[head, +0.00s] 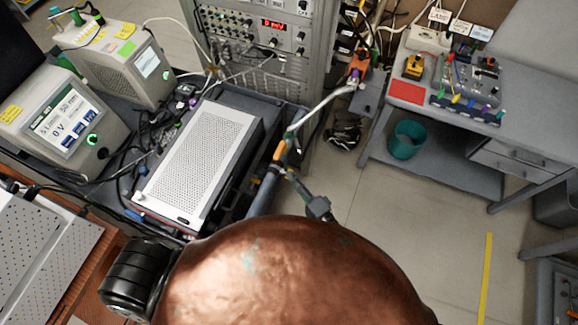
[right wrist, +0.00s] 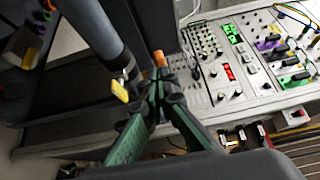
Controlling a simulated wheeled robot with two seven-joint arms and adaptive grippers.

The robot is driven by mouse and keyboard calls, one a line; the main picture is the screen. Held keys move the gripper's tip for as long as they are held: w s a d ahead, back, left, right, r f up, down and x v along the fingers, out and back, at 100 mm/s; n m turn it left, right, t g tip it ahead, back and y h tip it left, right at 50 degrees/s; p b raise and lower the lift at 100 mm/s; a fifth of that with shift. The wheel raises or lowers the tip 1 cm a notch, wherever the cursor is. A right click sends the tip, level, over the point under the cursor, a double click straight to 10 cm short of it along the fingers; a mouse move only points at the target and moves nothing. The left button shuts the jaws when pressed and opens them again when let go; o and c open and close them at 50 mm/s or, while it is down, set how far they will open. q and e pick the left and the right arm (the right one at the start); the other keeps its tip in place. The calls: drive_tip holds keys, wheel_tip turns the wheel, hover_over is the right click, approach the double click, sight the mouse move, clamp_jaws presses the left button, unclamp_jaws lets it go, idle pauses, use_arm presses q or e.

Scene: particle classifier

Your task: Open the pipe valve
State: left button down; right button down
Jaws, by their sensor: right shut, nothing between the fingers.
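A grey pipe (head: 264,190) rises from behind a large copper dome (head: 300,275) in the head view. A yellow-orange valve handle (head: 280,150) sits at its upper end, where a pale bent tube continues up. In the right wrist view the pipe (right wrist: 95,30) ends near a yellow piece (right wrist: 119,91) and an orange piece (right wrist: 159,59). My right gripper (head: 291,174) is just below the valve handle. Its fingers (right wrist: 157,88) are shut and empty, with the tips close to the yellow and orange pieces; I cannot tell whether they touch. My left gripper is not in view.
A perforated white box (head: 200,160) stands left of the pipe. An instrument rack (head: 285,70) stands behind, and its panel (right wrist: 240,60) fills the wrist view's right. A workbench (head: 510,135) with a teal bin (head: 406,139) is at right. Open floor lies between.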

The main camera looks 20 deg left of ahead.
drive_tip(key=s, duration=0.5)
drive_tip(key=shift+s+d, duration=0.25)
drive_tip(key=shift+s, duration=0.1)
drive_tip(key=s+d+f+n+g+h, duration=0.1)
drive_tip(key=d+f+h, duration=0.2)
drive_tip(key=d+f, duration=0.65)
drive_tip(key=s+d+f+n+g+h, duration=0.1)
drive_tip(key=s+d+f+n+h, duration=0.3)
drive_tip(key=f, duration=1)
drive_tip(key=w+d+f+m+g+h, duration=0.1)
drive_tip(key=d+f, duration=0.7)
drive_tip(key=f, duration=0.4)
drive_tip(key=s+d+f+n+g+h, duration=0.3)
drive_tip(key=s+d+f+g+h, duration=0.1)
drive_tip(key=s+d+f, duration=0.95)
drive_tip(key=s+d+f+n+g+h, duration=0.1)
drive_tip(key=s+d+f, duration=0.1)
drive_tip(key=s+d, duration=0.3)
drive_tip(key=s+d+f+n+g+h, duration=0.1)
drive_tip(key=s+d, duration=0.3)
drive_tip(key=s, duration=0.9)
drive_tip(key=shift+d+f+g, duration=0.4)
drive_tip(key=shift+f+g, duration=0.4)
drive_tip(key=shift+f, duration=0.05)
